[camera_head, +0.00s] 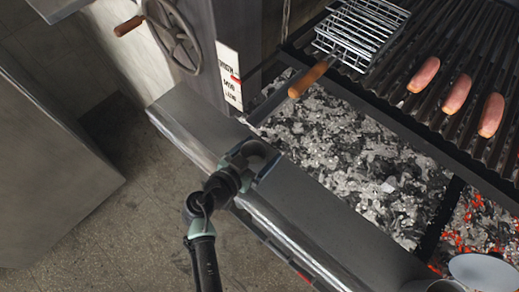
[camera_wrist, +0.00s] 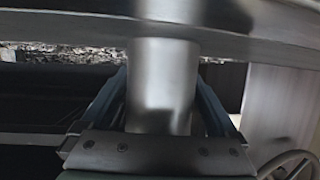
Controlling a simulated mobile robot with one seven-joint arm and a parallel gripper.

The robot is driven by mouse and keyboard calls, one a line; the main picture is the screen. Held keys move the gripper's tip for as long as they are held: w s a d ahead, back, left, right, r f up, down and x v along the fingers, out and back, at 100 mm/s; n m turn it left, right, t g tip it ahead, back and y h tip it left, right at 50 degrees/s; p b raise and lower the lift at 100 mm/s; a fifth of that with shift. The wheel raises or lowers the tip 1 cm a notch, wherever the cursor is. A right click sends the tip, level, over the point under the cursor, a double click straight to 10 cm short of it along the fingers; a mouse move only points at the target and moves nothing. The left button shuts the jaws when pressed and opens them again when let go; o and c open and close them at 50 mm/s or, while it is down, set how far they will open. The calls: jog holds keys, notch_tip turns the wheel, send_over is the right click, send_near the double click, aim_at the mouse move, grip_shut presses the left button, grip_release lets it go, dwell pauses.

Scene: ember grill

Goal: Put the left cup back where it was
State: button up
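A plain silver metal cylinder, which looks like the cup (camera_wrist: 163,85), stands between the fingers of my gripper (camera_wrist: 163,100) in the wrist view. The fingers lie along both its sides, and my gripper looks shut on it. The cup's upper end meets the blurred metal edge in the picture; whether it touches cannot be told. In the head view my gripper (camera_head: 262,163) is over the left part of the grill's front ledge (camera_head: 310,205), and the cup is hard to make out there.
A pale round vessel (camera_head: 485,272) and a metal rim (camera_head: 433,287) show at the bottom right. Ash and coals (camera_head: 350,150) lie behind the ledge. A wire basket (camera_head: 360,35) with wooden handle, several sausages (camera_head: 455,94) and a handwheel (camera_head: 172,35) are farther back. The middle ledge is clear.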

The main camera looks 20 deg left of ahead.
jog(key=shift+r, duration=0.2)
jog(key=v, duration=1.2)
jog(key=shift+b, duration=0.4)
jog(key=shift+f, duration=0.1)
